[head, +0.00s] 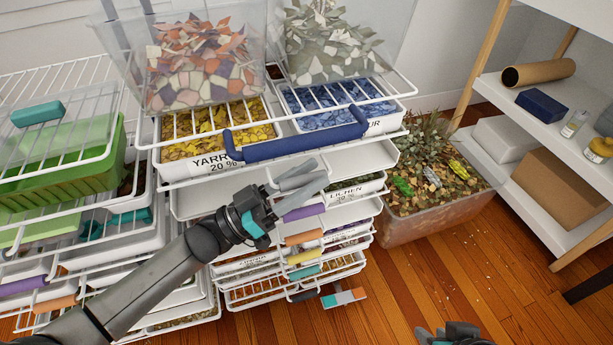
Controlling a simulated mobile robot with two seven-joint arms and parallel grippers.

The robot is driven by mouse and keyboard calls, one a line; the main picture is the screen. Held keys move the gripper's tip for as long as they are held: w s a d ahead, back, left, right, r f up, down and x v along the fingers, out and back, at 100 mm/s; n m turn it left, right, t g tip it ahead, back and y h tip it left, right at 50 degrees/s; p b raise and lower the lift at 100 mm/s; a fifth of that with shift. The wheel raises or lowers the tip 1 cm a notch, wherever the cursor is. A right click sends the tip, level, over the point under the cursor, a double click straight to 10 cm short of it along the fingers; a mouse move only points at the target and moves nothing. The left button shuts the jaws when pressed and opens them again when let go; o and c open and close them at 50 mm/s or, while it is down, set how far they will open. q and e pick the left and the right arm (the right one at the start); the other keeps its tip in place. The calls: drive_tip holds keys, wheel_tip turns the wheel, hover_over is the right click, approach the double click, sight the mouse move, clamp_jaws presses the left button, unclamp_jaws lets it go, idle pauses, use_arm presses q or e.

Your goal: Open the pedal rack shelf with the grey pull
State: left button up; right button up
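The pedal rack (270,57) is a stack of white wire shelves with coloured pulls. My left gripper (300,178) is at the rack's front, below the dark blue pull (300,136) and above the purple pull (303,212). Pale grey bars show at its end. I cannot tell fingers from the grey pull there, nor whether it is gripped. The shelf with the lichen bin (352,192) is just behind, partly covered by the gripper. My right gripper (455,335) shows only in part at the bottom edge, far from the rack; its fingers are not clear.
Clear bins of shards (203,67) stand on top of the rack. Another rack (60,165) is at left. A bin of leaves (435,205) stands on the floor at right, beside white shelving (545,165).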

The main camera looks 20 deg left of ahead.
use_arm(q)
clamp_jaws()
idle(1.2)
